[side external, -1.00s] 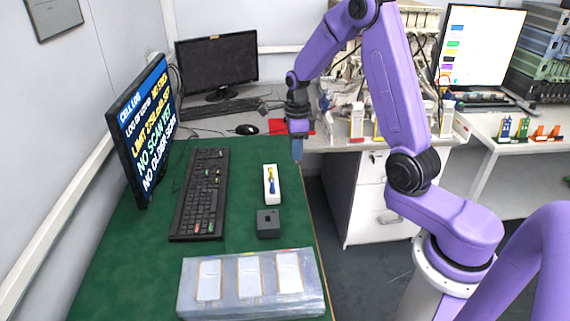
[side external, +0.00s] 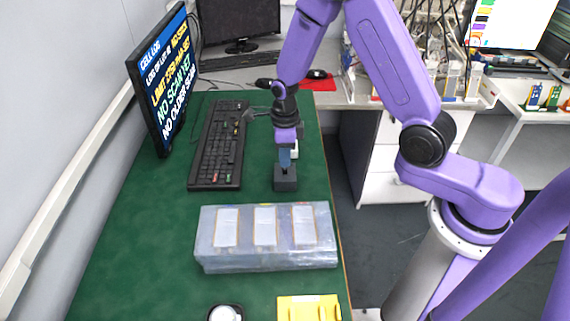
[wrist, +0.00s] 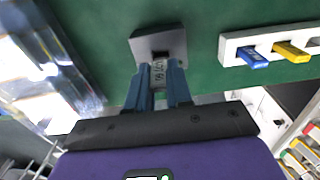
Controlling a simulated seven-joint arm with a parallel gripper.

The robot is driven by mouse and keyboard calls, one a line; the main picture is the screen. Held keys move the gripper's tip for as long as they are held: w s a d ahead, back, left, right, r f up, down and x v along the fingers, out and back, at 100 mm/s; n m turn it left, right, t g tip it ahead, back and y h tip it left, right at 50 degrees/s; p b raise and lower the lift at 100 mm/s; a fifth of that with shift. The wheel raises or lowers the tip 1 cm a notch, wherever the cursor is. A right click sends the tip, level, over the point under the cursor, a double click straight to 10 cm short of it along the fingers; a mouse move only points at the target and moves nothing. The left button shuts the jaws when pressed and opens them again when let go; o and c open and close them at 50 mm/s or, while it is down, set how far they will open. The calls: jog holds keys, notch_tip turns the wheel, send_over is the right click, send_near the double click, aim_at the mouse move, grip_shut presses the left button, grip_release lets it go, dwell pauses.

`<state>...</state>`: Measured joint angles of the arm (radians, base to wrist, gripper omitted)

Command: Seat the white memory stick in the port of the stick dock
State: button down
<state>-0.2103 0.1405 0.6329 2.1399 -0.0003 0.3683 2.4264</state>
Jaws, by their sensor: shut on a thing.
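My gripper (side external: 285,160) points down just above the dark grey stick dock (side external: 285,182) on the green mat. In the wrist view my two blue fingers (wrist: 158,88) are shut on the pale memory stick (wrist: 158,72), which has dark lettering on it. The stick's far end is at the face of the dock (wrist: 172,42), lined up near its dark port. I cannot tell whether the tip is inside the port. In the side view the fingers hide the stick.
A white stick holder (wrist: 232,46) with a blue and a yellow stick stands beside the dock. A clear-wrapped tray (side external: 215,262) with three pale cells lies in front. A black keyboard (side external: 218,150) is to the left. A yellow item (side external: 308,308) lies nearer the camera.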

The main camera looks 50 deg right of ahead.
jog(key=shift+f, duration=1.7)
jog(key=c, duration=1)
grip_release()
jog(key=shift+f, duration=0.15)
notch_tip(320, 180, up, 12)
jog(key=shift+r, duration=0.15)
jog(key=shift+r, duration=0.1)
